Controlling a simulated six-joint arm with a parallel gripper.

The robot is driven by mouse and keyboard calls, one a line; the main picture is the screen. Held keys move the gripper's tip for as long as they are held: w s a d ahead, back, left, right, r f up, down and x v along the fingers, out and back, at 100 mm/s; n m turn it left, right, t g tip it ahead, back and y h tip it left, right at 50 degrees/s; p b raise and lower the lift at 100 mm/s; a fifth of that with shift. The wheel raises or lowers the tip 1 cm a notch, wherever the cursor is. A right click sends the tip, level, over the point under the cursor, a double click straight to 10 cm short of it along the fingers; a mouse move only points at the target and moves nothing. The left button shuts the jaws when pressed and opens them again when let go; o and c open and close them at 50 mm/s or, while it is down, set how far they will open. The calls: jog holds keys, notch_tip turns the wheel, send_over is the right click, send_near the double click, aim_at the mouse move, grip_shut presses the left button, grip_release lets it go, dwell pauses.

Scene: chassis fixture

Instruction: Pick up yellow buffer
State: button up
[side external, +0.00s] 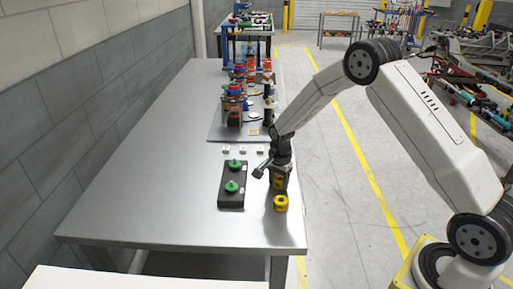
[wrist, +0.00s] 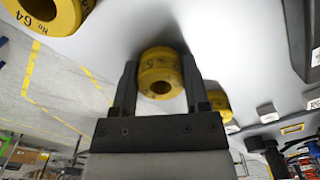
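A yellow ring-shaped buffer (wrist: 160,66) with a centre hole sits between the two fingers of my gripper (wrist: 160,82) in the wrist view. Both fingers lie flush with its sides, and the gripper looks shut on it. In the side view my gripper (side external: 279,181) is low over the table's right edge, with yellow showing at its fingers. A second yellow buffer (side external: 281,203) stands just in front of it. The wrist view shows a large yellow buffer marked "No 64" (wrist: 55,12) at upper left and another yellow buffer (wrist: 218,102), partly hidden behind the right finger.
A black block (side external: 232,201) with two green-topped parts lies left of my gripper. Small white pieces (side external: 243,150) and a plate with colourful assemblies (side external: 237,105) are farther back. The metal table (side external: 150,180) is bare on its left side.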

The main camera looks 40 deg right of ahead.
jog(key=shift+c, duration=0.9)
jog(key=shift+r, duration=0.15)
jog(key=shift+r, duration=0.8)
jog(key=s+a+r, duration=0.1)
jog(key=s+r, duration=1)
jog(key=s, duration=0.2)
jog(key=shift+s+a, duration=0.35)
jog(key=shift+s, duration=0.05)
jog(key=shift+w, duration=0.1)
